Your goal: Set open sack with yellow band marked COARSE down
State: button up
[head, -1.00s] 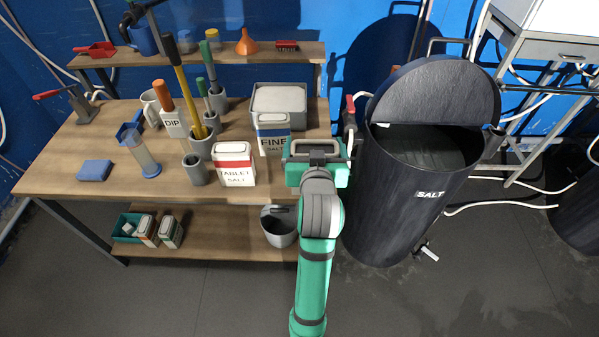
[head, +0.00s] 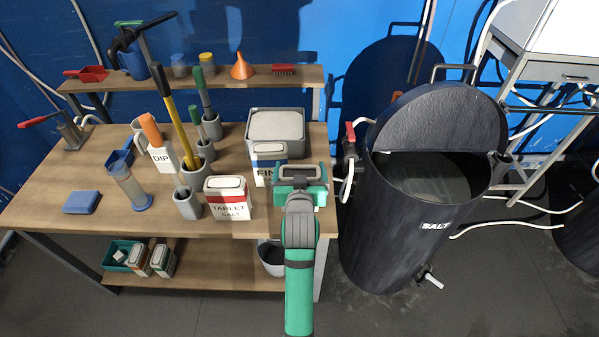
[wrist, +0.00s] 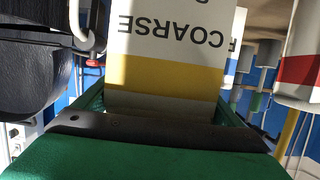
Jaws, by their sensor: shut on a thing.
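The sack marked COARSE (wrist: 168,40) fills the middle of the wrist view, white with a yellow band (wrist: 165,77) and its lettering upside down. My gripper (wrist: 165,108) is shut on it around the part by the band. In the head view my gripper (head: 301,186) is over the right front end of the wooden bench (head: 110,190), right of the FINE sack (head: 262,177). There the held sack is mostly hidden by my gripper, and I cannot tell whether it touches the bench top.
The red-banded TABLET SALT sack (head: 229,204) stands left of my gripper. A grey tub (head: 276,134) is behind it. The dark SALT tank (head: 405,225), lid raised, stands close on the right, with a red-handled valve (head: 350,133) beside the bench.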

notch_tip(320, 180, down, 3)
jog(key=shift+w+r, duration=0.1)
jog(key=shift+w, duration=0.05)
jog(key=shift+a+f, duration=0.15)
jog(key=shift+f, duration=0.1)
jog(key=o, duration=1.8)
